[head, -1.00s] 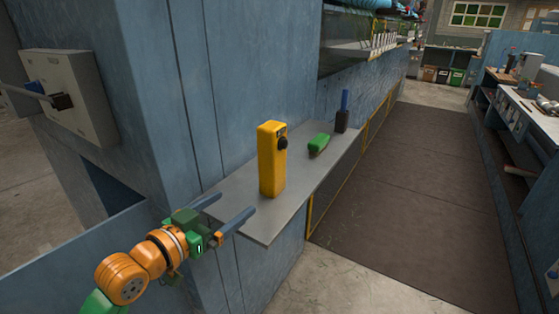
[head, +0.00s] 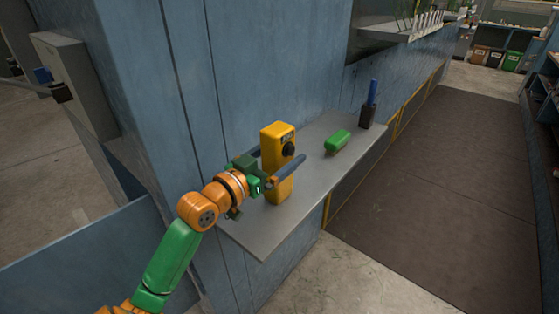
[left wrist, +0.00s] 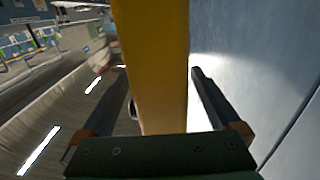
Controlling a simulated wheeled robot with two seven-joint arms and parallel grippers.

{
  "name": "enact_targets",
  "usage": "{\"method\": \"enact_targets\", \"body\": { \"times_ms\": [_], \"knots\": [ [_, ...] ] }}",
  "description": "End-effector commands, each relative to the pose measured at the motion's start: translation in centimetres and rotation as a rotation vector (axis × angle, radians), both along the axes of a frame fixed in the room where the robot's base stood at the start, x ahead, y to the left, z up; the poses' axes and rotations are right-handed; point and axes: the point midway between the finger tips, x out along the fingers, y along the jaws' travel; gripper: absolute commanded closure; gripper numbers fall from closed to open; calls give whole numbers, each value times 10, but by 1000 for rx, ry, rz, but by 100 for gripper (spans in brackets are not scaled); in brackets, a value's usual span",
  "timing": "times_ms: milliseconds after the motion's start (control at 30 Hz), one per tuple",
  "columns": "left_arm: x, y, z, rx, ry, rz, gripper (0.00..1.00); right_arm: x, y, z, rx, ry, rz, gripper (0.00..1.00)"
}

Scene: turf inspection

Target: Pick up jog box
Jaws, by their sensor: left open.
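The jog box is taken to be the upright yellow box (head: 279,138) with a black round knob, standing on a grey metal shelf (head: 262,238). My left gripper (head: 280,166) is open, with one finger on each side of the box. In the left wrist view the yellow box (left wrist: 155,65) fills the space between the two fingers (left wrist: 158,100). A gap shows between the box and the right-hand finger there. The box's lower part is partly hidden behind the near finger in the head view. My right gripper is not in view.
On the same shelf lie a green object (head: 338,141) and, farther back, a dark holder with a blue handle (head: 368,105). A blue wall (head: 240,70) rises behind the shelf. A grey switch box (head: 75,85) is at the left. The floor at the right is clear.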

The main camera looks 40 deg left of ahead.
Motion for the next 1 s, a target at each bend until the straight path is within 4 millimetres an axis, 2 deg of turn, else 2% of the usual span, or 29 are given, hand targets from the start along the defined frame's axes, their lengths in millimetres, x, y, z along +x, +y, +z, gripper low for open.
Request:
{"method": "enact_targets", "body": {
  "times_ms": [67, 400, 433, 800, 900, 1000],
  "knots": [
    [0, 0, -1, 0, 0, 0, 5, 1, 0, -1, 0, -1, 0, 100],
    [-1, 0, 0, -1, 0, 0, 97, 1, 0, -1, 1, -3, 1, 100],
    [-1, 0, 0, -1, 0, 0, 100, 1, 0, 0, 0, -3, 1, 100],
    [0, 0, 4, 0, -1, 0, 100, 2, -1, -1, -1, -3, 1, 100],
    [0, 0, 16, 2, -5, 0, 100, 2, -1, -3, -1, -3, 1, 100],
    [-4, 0, 38, 5, -7, 2, 100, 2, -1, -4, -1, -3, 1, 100]
  ]
}}
